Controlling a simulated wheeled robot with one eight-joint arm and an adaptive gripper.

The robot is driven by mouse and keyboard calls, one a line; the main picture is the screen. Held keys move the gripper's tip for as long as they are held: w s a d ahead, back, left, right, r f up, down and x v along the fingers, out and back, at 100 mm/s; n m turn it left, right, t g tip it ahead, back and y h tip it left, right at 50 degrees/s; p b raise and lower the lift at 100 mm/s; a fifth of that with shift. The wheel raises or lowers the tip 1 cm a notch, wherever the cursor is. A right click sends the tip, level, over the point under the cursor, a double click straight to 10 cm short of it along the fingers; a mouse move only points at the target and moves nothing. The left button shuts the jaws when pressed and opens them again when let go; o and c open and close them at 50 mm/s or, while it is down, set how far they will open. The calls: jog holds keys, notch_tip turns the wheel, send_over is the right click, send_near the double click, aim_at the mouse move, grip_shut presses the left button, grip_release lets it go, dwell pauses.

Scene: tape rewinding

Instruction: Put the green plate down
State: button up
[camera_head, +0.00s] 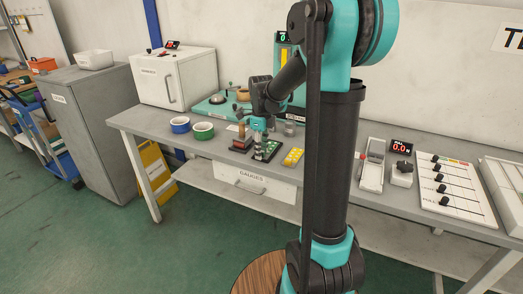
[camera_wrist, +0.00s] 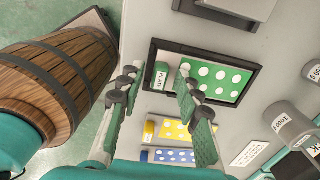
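The green plate (camera_wrist: 212,81) has white dots and lies in a dark-rimmed tray (camera_wrist: 152,52) on the bench. In the head view the green plate (camera_head: 270,150) shows small, partly hidden by my gripper. In the wrist view, my gripper (camera_wrist: 156,71) has its fingers apart. A green tab marked PLATE (camera_wrist: 160,76) shows between them, with gaps on both sides. The right fingertip overlaps the plate's left edge; I cannot tell whether they touch. In the head view my gripper (camera_head: 261,147) points down over the tray.
A yellow dotted plate (camera_wrist: 172,130) and a blue one (camera_wrist: 174,156) lie beside the tray. Grey weights (camera_wrist: 292,122) stand to the right. In the head view, blue (camera_head: 180,125) and green (camera_head: 203,131) rings and a dark red block (camera_head: 241,145) are left of my gripper.

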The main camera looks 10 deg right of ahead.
notch_tip(320, 180, up, 11)
jog(key=s+d+f+n+t, duration=0.2)
jog(key=s+f+n, duration=0.7)
jog(key=s+n, duration=0.2)
jog(key=s+d+f+n+t, duration=0.2)
jog(key=s+f+n, duration=0.7)
jog(key=n, duration=0.5)
jog(key=shift+s+f, duration=0.3)
jog(key=shift+s, duration=0.7)
